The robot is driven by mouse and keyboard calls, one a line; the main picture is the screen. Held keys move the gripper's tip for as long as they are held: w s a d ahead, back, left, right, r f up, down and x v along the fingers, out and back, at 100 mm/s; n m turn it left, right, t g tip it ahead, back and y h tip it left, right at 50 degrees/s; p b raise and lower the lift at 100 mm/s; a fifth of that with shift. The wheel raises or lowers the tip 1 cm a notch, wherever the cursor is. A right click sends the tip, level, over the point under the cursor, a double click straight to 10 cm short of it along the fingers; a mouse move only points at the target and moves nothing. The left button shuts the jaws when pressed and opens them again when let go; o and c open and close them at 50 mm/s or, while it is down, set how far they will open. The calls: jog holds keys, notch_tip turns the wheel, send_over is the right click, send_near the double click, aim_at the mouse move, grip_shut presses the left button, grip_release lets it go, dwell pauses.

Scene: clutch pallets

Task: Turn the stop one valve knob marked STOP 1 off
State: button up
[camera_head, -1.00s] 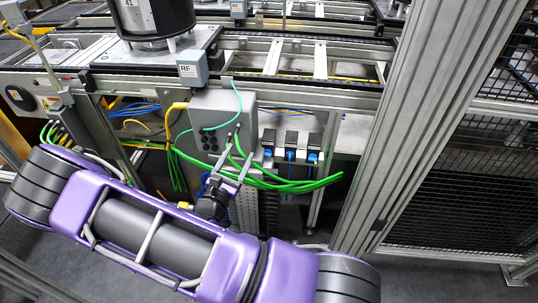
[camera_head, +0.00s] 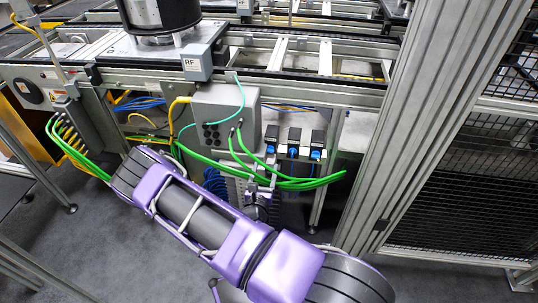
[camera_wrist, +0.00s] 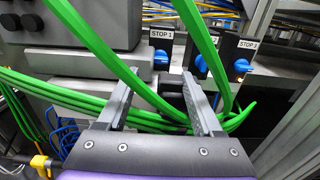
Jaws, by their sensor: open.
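The STOP 1 valve knob (camera_wrist: 161,58) is blue, on a black block under a label reading STOP 1. In the wrist view it lies just beyond and between my fingertips. In the head view it is the leftmost blue knob (camera_head: 270,149) of a row. My gripper (camera_wrist: 156,76) is open and empty, its two grey fingers pointing toward the knob, apart from it. In the head view my gripper (camera_head: 261,168) is below and left of the knob. The knob's turn angle is too small to tell.
Thick green cables (camera_wrist: 95,45) cross in front of the panel and close around my fingers; contact is unclear. A middle blue knob (camera_wrist: 201,63) and a right blue knob (camera_wrist: 241,66) stand beside it. A grey box (camera_head: 226,112) is at left, a metal post (camera_head: 420,130) at right.

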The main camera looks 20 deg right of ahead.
aim_at(269, 151)
jog(key=x, duration=0.7)
jog(key=shift+w+d+b, duration=0.2)
jog(key=shift+w+b, duration=0.1)
jog(key=shift+b, duration=0.1)
grip_shut()
